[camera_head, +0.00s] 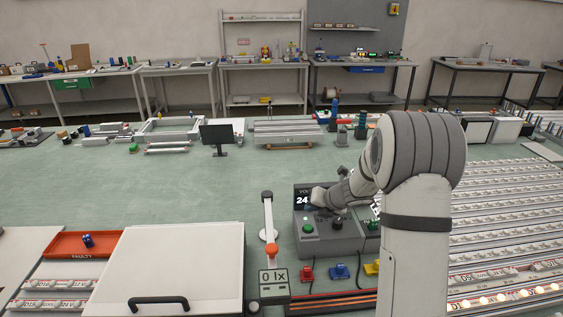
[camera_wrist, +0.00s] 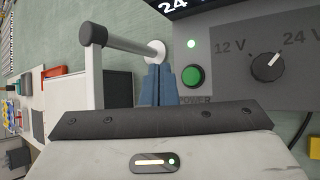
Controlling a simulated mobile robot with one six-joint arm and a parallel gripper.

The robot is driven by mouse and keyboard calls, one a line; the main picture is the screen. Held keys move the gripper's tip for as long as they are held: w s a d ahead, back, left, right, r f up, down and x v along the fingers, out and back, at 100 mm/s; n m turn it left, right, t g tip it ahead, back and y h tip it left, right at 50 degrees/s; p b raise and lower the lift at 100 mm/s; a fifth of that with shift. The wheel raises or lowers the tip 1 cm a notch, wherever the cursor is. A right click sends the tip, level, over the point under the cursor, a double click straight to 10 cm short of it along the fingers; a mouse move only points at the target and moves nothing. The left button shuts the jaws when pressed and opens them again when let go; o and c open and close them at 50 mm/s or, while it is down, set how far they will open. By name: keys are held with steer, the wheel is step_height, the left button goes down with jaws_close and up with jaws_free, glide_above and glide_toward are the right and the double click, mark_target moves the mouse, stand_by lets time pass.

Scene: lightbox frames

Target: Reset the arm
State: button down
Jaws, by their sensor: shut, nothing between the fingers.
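My arm reaches from the right over a grey power box (camera_head: 328,243). My gripper (camera_wrist: 158,82) has blue-grey fingers, shut and empty, in the wrist view. They are beside the green power button (camera_wrist: 193,76), to its left; I cannot tell their height above the box. In the head view the gripper hangs at the box's display, partly hidden by its own wrist. The display reads 24. The black knob (camera_wrist: 267,67) has its white mark turned toward 24 V. A small green light (camera_wrist: 191,44) glows above the button.
A white post with an orange end (camera_head: 268,212) stands just left of the box. Red, blue and yellow connectors (camera_head: 339,271) lie in front. A white lidded case (camera_head: 175,265) and orange tray (camera_head: 76,245) are at left. Rail racks (camera_head: 510,215) fill the right. The mat at centre left is clear.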

steer(key=s+a+r+n+g, duration=0.1)
steer(key=s+a+r+n, duration=0.15)
steer(key=s+n, duration=0.35)
steer(key=s+a+r+n+g+b, duration=0.1)
steer(key=s+a+r+n, duration=0.1)
steer(key=s+r+n, duration=0.3)
steer(key=s+a+r+n+g, duration=0.1)
steer(key=s+a+r+n, duration=0.15)
steer(key=s+n, duration=0.4)
steer(key=s+d+n+h, duration=0.2)
steer(key=s+d+n, duration=0.1)
steer(key=s+n, duration=0.7)
steer(key=s+d+n+g+h+b, duration=0.1)
steer(key=s+d+n+h, duration=0.1)
steer(key=s+n, duration=0.8)
steer(key=shift+d+r+h+b, duration=0.3)
steer(key=shift+d+r+h, duration=0.1)
steer(key=shift+h, duration=0.3)
